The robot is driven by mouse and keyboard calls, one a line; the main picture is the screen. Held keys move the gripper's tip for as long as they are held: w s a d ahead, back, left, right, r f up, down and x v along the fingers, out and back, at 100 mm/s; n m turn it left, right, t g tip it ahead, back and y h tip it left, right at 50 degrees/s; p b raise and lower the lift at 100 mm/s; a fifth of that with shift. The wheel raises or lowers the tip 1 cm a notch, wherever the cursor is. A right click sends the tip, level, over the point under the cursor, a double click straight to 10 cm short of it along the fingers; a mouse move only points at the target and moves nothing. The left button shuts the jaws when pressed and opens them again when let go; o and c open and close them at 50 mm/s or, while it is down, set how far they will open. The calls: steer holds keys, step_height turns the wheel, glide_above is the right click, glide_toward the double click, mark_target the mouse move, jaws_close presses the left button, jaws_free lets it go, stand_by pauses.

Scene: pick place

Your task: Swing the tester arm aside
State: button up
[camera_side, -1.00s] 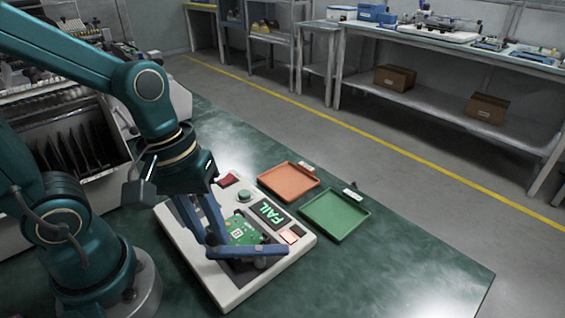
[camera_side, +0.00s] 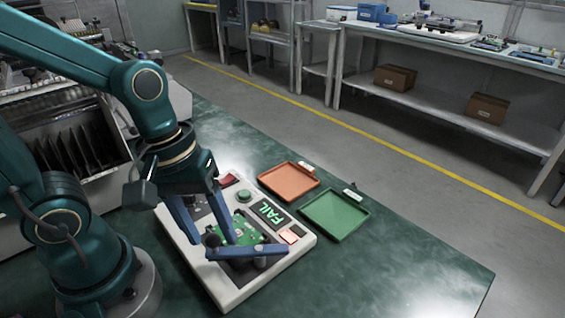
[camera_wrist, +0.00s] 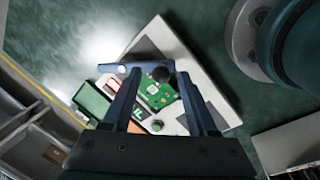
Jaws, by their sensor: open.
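The tester is a white box (camera_side: 228,290) on the green table, with a FAIL display (camera_side: 270,214) and a green circuit board (camera_side: 243,232) on top. The blue tester arm (camera_side: 255,251) lies across the board near the box's front edge. Its dark round knob (camera_side: 212,241) is at the bar's left end and also shows in the wrist view (camera_wrist: 161,74). My gripper (camera_side: 214,241) is open and points down over the tester. Its two blue fingers appear on either side of the knob in both views. I cannot tell whether either finger touches it.
An orange tray (camera_side: 288,193) and a green tray (camera_side: 335,233) lie to the right of the tester. A green button (camera_side: 243,196), red switch (camera_side: 228,180) and lit red lamp (camera_side: 289,237) are on the box. A rack (camera_side: 70,170) stands behind my arm. The table's front right is clear.

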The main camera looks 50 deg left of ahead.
steer(key=shift+s+a+r, duration=0.15)
steer(key=shift+a+r, duration=0.05)
steer(key=shift+r, duration=1.05)
steer(key=shift+s+a+r, duration=0.15)
steer(key=shift+r, duration=1.1)
